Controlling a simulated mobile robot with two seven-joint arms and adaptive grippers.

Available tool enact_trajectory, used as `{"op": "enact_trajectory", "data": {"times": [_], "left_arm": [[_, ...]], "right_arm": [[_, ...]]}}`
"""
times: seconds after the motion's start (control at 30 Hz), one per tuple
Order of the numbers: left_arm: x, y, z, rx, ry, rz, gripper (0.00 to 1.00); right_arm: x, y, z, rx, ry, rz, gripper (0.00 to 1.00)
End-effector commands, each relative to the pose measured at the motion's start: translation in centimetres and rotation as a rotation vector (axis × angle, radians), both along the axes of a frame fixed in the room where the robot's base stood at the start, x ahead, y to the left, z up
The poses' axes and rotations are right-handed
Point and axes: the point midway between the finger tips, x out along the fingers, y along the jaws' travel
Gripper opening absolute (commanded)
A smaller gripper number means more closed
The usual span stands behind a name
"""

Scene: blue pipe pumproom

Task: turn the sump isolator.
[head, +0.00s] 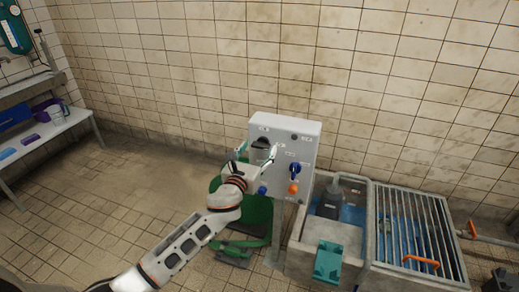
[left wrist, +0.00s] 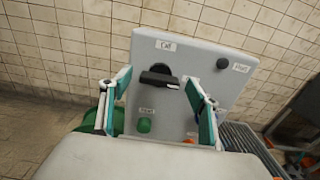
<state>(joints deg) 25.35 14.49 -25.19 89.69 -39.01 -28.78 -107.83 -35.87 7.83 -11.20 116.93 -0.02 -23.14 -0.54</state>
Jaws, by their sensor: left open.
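A grey control panel (head: 276,128) stands on a post against the tiled wall. On its upper left is a black rotary handle on a round black base, the likely sump isolator (head: 260,142); the labels are too small to confirm it. In the left wrist view the isolator handle (left wrist: 160,77) lies about level across its base, under a small white label. My left gripper (head: 256,154) is open in front of the panel. In the left wrist view its teal-padded fingers (left wrist: 158,82) stand on either side of the handle, seemingly without gripping it. My right gripper is not in view.
The panel also carries a blue switch (head: 294,168), an orange knob (head: 293,188), a green button (left wrist: 145,125) and a black knob (left wrist: 222,63). A sump with a metal grating (head: 413,230) lies to the right.

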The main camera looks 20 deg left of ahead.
Motion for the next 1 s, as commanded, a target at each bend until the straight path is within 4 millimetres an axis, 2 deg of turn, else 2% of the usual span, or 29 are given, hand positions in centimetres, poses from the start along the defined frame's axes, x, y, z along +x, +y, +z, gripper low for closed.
{"op": "enact_trajectory", "data": {"times": [0.13,0.4,0.43,0.57,1.0], "left_arm": [[1.02,-0.11,-0.10,-0.002,0.001,-0.001,0.61],[1.21,-0.12,0.06,-0.002,0.000,-0.002,0.61],[1.20,-0.11,0.05,-0.002,0.000,-0.002,0.58],[1.19,-0.11,0.04,-0.002,0.000,-0.001,0.25],[1.16,-0.10,0.03,-0.057,0.003,-0.001,0.23]], "right_arm": [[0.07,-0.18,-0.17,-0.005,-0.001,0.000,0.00],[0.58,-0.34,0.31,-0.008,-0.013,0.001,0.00],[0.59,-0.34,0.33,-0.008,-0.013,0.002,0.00],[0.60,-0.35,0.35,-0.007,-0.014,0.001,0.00],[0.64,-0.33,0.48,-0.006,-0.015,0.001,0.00]]}}
